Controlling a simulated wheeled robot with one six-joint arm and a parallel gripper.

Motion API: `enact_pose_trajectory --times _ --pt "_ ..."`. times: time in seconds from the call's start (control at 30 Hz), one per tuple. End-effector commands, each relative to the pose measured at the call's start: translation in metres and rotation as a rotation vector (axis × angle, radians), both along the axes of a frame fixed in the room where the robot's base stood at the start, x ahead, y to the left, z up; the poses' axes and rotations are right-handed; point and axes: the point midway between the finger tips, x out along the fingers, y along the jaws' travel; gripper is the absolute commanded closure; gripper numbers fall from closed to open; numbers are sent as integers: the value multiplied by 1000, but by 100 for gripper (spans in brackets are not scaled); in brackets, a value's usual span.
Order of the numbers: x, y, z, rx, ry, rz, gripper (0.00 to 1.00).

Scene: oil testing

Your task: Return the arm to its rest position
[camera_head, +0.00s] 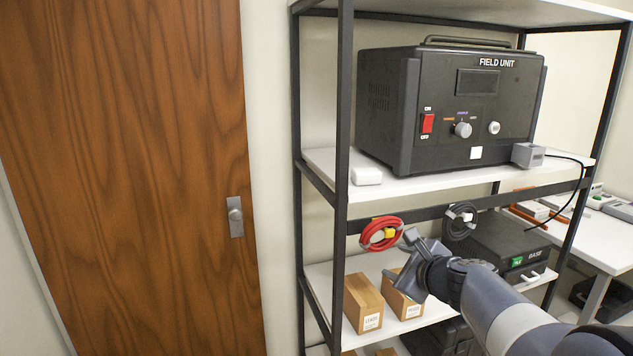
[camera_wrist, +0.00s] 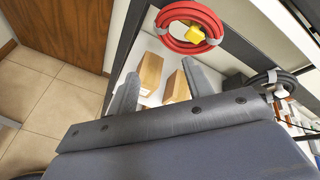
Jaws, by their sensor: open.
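My gripper (camera_head: 400,260) is in front of the shelf rack, at the height between the middle and lower shelves. In the wrist view its two fingers (camera_wrist: 159,85) are spread apart with nothing between them, so it is open and empty. My arm reaches in from the lower right in the head view. Beyond the fingers, two cardboard boxes (camera_head: 363,303) stand on the lower shelf; they also show in the wrist view (camera_wrist: 150,72). A red coiled cable (camera_head: 381,234) with a yellow tag hangs just above and left of my gripper.
The metal rack (camera_head: 343,130) holds a black field unit (camera_head: 445,110) on its middle shelf. A black coiled cable (camera_head: 460,221) hangs right of the red one. A black case (camera_head: 495,243) sits on the lower shelf. A white table (camera_head: 600,240) stands right; a wooden door (camera_head: 130,170), left.

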Motion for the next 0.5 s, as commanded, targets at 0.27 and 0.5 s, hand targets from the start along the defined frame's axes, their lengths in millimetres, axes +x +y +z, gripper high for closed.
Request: enact_pose_trajectory --times 0.27,0.5 --pt "41 13 -20 0 3 3 52" --pt "72 23 -33 0 3 1 52"
